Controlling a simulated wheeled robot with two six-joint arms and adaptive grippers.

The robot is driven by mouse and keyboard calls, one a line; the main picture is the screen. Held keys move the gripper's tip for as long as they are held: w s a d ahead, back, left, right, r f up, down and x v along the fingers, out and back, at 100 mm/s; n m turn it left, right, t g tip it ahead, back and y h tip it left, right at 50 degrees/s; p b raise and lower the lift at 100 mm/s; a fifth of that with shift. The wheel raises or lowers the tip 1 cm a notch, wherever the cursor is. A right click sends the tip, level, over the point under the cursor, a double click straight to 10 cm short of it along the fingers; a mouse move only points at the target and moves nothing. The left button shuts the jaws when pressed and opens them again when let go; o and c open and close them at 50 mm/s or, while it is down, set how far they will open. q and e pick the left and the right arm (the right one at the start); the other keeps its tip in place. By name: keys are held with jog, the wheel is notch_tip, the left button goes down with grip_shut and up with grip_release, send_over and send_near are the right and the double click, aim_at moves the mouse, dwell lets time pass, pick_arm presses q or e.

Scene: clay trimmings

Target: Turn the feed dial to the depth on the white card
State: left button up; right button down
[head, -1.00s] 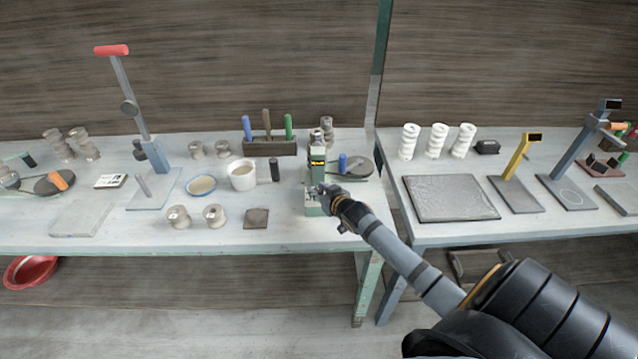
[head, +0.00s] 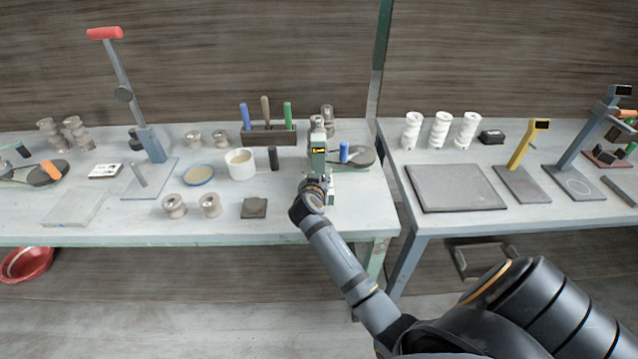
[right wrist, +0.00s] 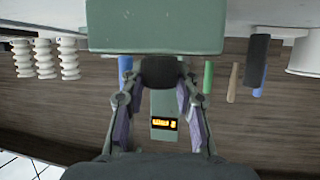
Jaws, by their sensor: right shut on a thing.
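The green device (head: 318,162) stands near the right end of the left bench, with a small lit yellow display on its column. In the right wrist view its green body (right wrist: 155,30) fills the top, and the lit display (right wrist: 163,124) is too small to read. A dark round dial (right wrist: 160,72) sits between my right gripper's fingers. My right gripper (right wrist: 161,88) is shut on this dial; in the head view the gripper (head: 314,185) is at the device's front and hides the dial. A small white card (head: 105,170) with unreadable dark marks lies at the left. My left gripper is out of view.
A cream cup (head: 240,166), a dark cylinder (head: 273,158) and a tool rack (head: 268,134) stand left of the device. A dark square piece (head: 254,208) lies near the front edge. A grey slab (head: 455,187) lies on the right bench.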

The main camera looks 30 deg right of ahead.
dwell(0.5)
jog(key=c, duration=1.3)
grip_release()
jog(key=shift+o, duration=0.2)
jog(key=shift+s+a, duration=0.1)
jog(key=shift+a, duration=0.05)
jog(key=v, duration=0.7)
jog(key=shift+r, duration=0.1)
